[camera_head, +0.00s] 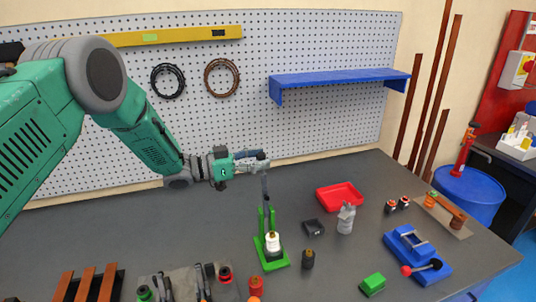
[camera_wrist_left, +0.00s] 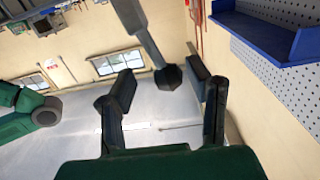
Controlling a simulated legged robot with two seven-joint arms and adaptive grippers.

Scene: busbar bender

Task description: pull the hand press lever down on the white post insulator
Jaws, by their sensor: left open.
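The green hand press (camera_head: 262,225) stands on the dark bench, its grey lever (camera_head: 265,185) pointing almost straight up. The white post insulator (camera_head: 272,240) stands upright at the foot of the press, under its frame. My left gripper (camera_head: 262,160) is at the lever's upper end. In the left wrist view my left gripper (camera_wrist_left: 161,88) is open, with its two dark fingers apart. The lever (camera_wrist_left: 139,32) comes down from the top there, and its dark knob shows between the fingertips. I cannot tell whether either finger touches it. My right gripper is not in view.
Right of the press are a black cylinder (camera_head: 308,260), a small black box (camera_head: 313,228), a grey part (camera_head: 346,217) and a red tray (camera_head: 340,197). A blue tool (camera_head: 425,262) stands farther right. A blue shelf (camera_head: 335,79) is on the pegboard.

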